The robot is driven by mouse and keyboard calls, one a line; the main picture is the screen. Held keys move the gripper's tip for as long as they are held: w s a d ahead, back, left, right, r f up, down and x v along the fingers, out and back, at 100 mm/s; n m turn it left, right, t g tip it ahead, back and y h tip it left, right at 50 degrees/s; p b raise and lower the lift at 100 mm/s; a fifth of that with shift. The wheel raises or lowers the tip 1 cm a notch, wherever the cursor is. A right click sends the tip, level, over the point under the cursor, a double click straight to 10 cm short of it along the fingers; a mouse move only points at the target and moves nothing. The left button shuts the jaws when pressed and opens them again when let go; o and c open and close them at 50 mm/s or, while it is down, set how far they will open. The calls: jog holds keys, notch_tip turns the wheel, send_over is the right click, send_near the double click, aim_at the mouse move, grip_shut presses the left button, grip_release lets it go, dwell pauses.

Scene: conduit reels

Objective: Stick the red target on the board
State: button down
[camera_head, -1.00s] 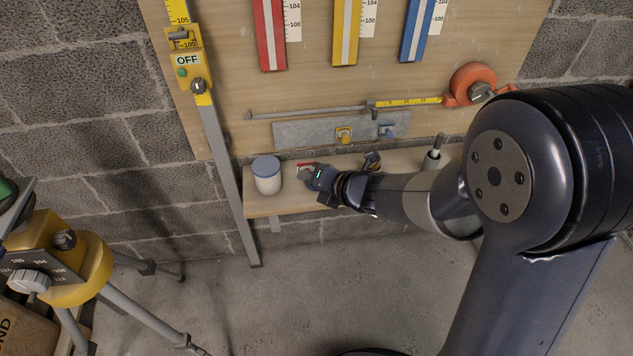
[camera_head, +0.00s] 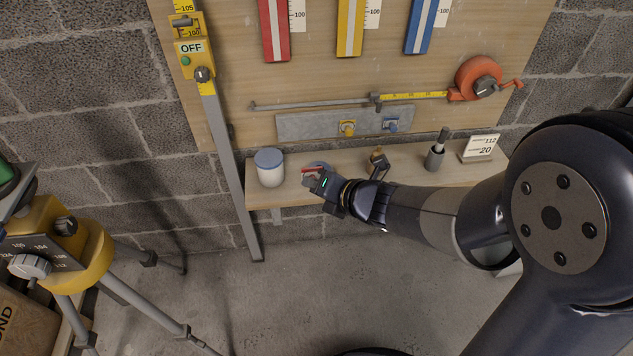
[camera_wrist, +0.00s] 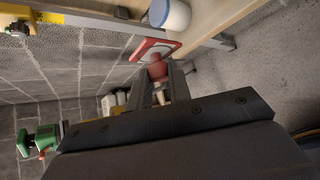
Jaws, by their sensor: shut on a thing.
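The red target (camera_wrist: 153,49) has a red frame around a pale face and a red round grip behind it. In the wrist view my gripper (camera_wrist: 160,76) is shut on that grip. In the head view my gripper (camera_head: 314,178) is at the front of the shelf, right of the white jar, and only a little red shows at its tip. The plywood board (camera_head: 220,115) stands behind and above, with red, yellow and blue vertical strips.
The shelf (camera_head: 425,178) holds a white jar (camera_head: 270,168) with a blue lid, a dark cup (camera_head: 434,158) and a number card (camera_head: 480,147). A grey post with an OFF box (camera_head: 193,55) stands left. A yellow tripod device (camera_head: 60,245) is at lower left.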

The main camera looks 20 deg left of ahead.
jog(key=shift+s+d+b, duration=0.25)
jog(key=shift+s+d, duration=0.15)
jog(key=shift+s, duration=0.4)
jog(key=shift+s+d+b, duration=0.25)
jog(key=shift+s+d, duration=0.1)
jog(key=shift+s, duration=0.4)
jog(key=w+d+f+m+t+h, duration=0.3)
jog(key=w+d+m+t+h, duration=0.3)
jog(key=w+d, duration=0.6)
jog(key=d+f+m+h, duration=0.2)
jog(key=d+m, duration=0.1)
jog(key=d, duration=0.6)
jog(key=d+f+m+h, duration=0.2)
jog(key=d+m+h, duration=0.15)
jog(key=d, duration=0.55)
notch_tip(320, 180, up, 16)
jog(key=w+p, duration=0.2)
jog(key=p, duration=1.8)
jog(key=shift+w+y+p, duration=0.25)
jog(key=shift+y+p, duration=0.15)
jog(key=shift+y, duration=0.05)
